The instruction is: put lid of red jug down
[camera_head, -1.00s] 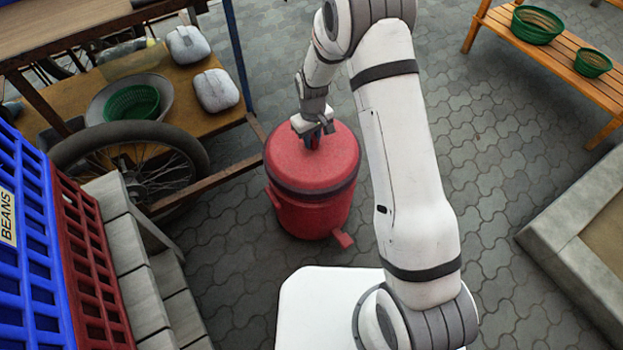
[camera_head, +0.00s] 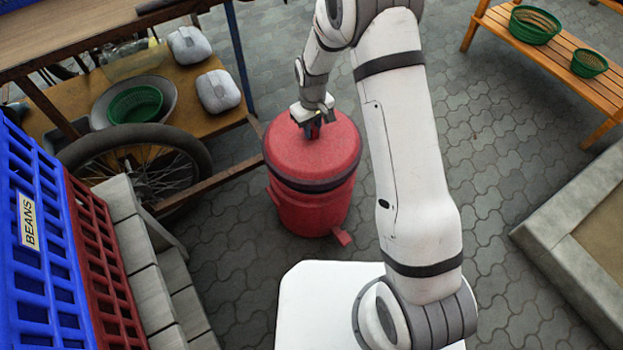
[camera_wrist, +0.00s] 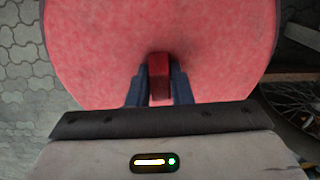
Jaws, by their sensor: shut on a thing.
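The red jug (camera_head: 309,212) stands upright on the paving, left of my arm's upper link, with a small red tap low at its front right. Its round red lid (camera_head: 315,158) is over the jug's top, above a dark band. I cannot tell whether the lid touches the jug or sits slightly above it. My gripper (camera_head: 313,130) points down at the lid's middle. In the wrist view my gripper (camera_wrist: 159,88) is shut on the small dark red handle of the lid (camera_wrist: 215,50), one blue finger on each side.
A wooden cart with a wheel (camera_head: 150,160), green bowl (camera_head: 135,103) and pale containers (camera_head: 218,91) stands left. A blue crate (camera_head: 35,235) is nearer left. An orange bench (camera_head: 555,52) with green baskets is at the back right. A stone-edged bed (camera_head: 575,230) lies right. Paving between is clear.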

